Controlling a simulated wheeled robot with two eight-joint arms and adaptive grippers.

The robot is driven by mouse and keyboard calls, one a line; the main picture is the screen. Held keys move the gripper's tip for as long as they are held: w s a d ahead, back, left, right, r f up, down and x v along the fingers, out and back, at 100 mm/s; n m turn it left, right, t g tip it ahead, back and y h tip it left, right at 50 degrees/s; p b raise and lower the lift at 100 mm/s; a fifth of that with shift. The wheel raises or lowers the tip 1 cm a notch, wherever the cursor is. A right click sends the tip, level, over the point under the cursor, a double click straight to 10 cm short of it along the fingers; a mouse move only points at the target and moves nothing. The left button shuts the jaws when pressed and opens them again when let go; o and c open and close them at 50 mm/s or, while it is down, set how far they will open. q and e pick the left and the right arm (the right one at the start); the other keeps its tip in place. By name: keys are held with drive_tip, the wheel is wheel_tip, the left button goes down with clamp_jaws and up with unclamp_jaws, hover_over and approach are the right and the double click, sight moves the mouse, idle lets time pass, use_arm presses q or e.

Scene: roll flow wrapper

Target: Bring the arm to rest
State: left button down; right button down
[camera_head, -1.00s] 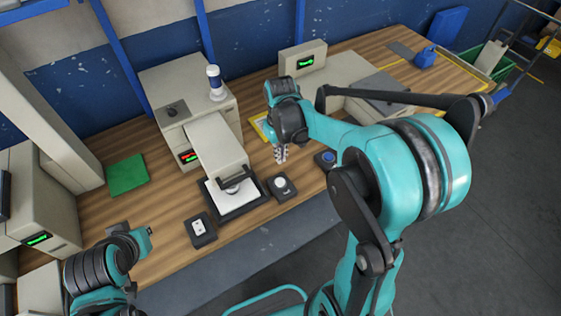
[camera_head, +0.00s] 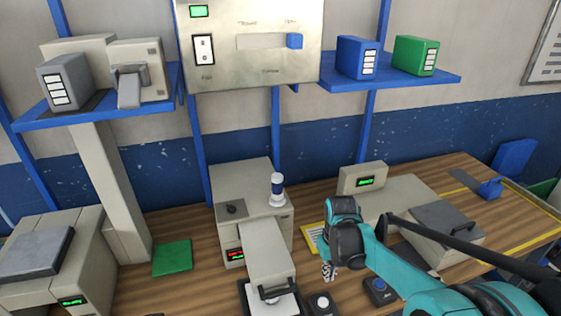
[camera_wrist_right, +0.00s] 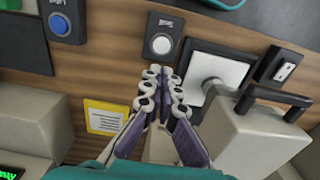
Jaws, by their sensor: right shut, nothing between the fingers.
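My right arm (camera_head: 425,290) comes in from the lower right in the head view. My right gripper (camera_head: 329,272) points down over the wooden bench, to the right of the beige wrapper machine (camera_head: 266,252). In the right wrist view the gripper (camera_wrist_right: 162,88) has its fingertips together with nothing between them. It hangs near a dark box with a pale round button (camera_wrist_right: 161,44), apart from the machine's handled arm (camera_wrist_right: 255,125). My left gripper is out of the head view.
A blue-button box (camera_head: 379,286) and a beige unit with a grey lid (camera_head: 447,232) stand right of the gripper. A green mat (camera_head: 172,258) lies left. Shelves and a wall panel (camera_head: 250,60) are above.

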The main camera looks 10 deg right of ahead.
drive_tip(key=s+a+t+b, duration=0.2)
drive_tip(key=s+t+b, duration=0.1)
drive_tip(key=s, duration=0.3)
drive_tip(key=s+a+m+t+b, duration=0.1)
drive_tip(key=s+a+t+b, duration=0.1)
drive_tip(key=s+t+b, duration=0.2)
drive_tip(key=s, duration=0.2)
drive_tip(key=shift+s+f+m, duration=0.3)
drive_tip(key=shift+s+f, duration=0.1)
